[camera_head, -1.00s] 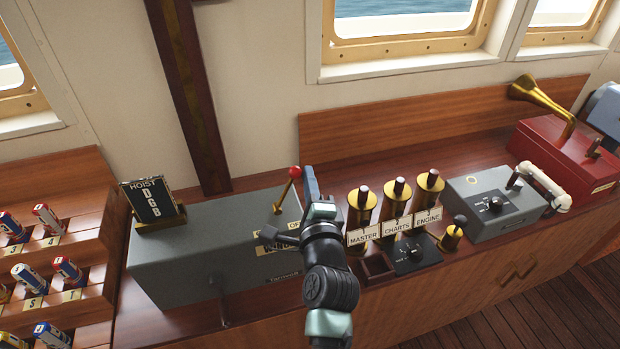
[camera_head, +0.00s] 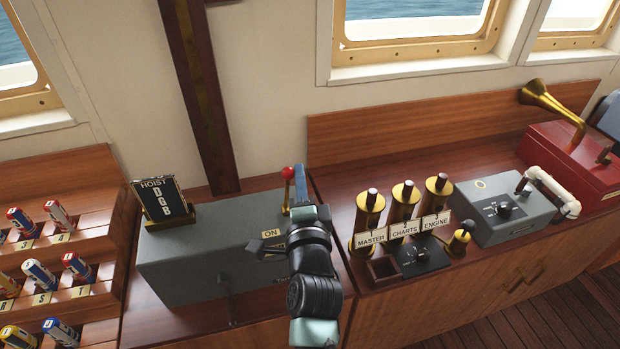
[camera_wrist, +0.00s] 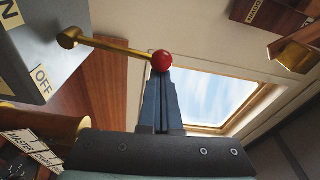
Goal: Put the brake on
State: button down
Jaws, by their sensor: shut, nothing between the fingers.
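A grey box (camera_head: 190,262) on the wooden counter carries a brass lever with a red ball knob (camera_head: 289,172). In the head view the lever stands nearly upright, with an ON plate (camera_head: 271,233) left of its foot. In the wrist view the brass rod (camera_wrist: 115,47) runs to the red knob (camera_wrist: 162,60), and an OFF plate (camera_wrist: 41,83) shows on the box. My gripper (camera_head: 300,172) is shut and empty. Its blue fingers (camera_wrist: 160,85) are right against or very close to the knob; contact is unclear. My wrist hides part of the box top and its labels.
A HOIST sign (camera_head: 161,199) stands on the box's left end. Right of my arm are several brass cylinders (camera_head: 403,205), a small black switch panel (camera_head: 421,257) and a grey switch box (camera_head: 500,211). A rack of coloured rolls (camera_head: 40,275) is at left.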

jog(key=shift+s+a+n+t+y+b, duration=0.15)
jog(key=shift+s+a+n, duration=0.15)
jog(key=shift+a+n, duration=0.65)
jog(key=shift+s+a+n+t+y+b, duration=0.15)
jog(key=shift+s+a+n+t, duration=0.1)
jog(key=shift+a+n, duration=0.75)
jog(key=shift+s+a+n+t+y+b, duration=0.25)
jog(key=shift+a+n, duration=0.35)
jog(key=shift+n, duration=0.65)
